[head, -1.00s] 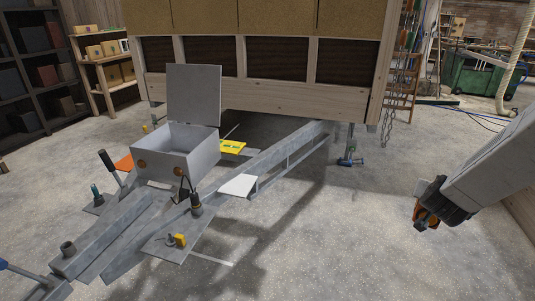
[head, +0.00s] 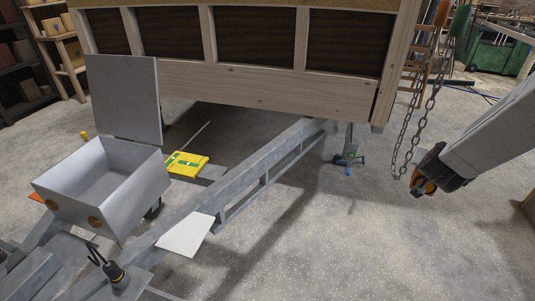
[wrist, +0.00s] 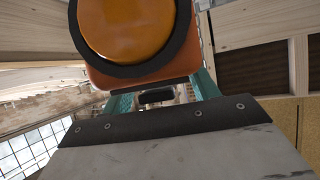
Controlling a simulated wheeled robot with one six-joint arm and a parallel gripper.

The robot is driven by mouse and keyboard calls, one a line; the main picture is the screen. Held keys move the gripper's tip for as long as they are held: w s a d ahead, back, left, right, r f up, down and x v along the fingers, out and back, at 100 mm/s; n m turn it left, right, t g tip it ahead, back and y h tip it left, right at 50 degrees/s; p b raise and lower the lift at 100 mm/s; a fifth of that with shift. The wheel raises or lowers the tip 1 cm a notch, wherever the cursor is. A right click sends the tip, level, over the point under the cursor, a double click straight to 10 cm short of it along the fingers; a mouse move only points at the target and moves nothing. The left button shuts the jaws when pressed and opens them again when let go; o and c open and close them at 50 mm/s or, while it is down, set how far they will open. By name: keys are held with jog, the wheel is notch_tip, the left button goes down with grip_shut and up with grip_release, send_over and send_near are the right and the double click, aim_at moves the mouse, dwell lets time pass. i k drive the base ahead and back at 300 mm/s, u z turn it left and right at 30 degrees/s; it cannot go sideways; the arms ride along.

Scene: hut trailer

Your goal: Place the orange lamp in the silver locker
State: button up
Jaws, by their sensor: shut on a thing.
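The orange lamp (wrist: 128,28) fills the top of the wrist view, a round amber lens in a black ring on an orange body. My gripper (head: 420,188) is at the right of the head view, shut on the lamp, which shows there as a small orange patch (head: 428,186). The lamp's far side is hidden. The silver locker (head: 118,208) is an open box at the left of the head view, its lid (head: 125,98) raised at the back. Its visible inside looks empty. My gripper is well to the right of the locker, apart from it.
A metal trailer beam (head: 250,183) runs diagonally between the locker and my gripper. The wooden hut wall (head: 245,85) stands behind. A chain (head: 408,150) hangs near my gripper. A yellow case (head: 188,165) and white sheet (head: 186,235) lie by the beam. Floor in front is clear.

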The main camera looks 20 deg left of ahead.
aim_at(98, 199)
jog(key=u, duration=0.2)
jog(key=i, duration=1.35)
jog(key=u, duration=2.4)
jog(key=i, duration=1)
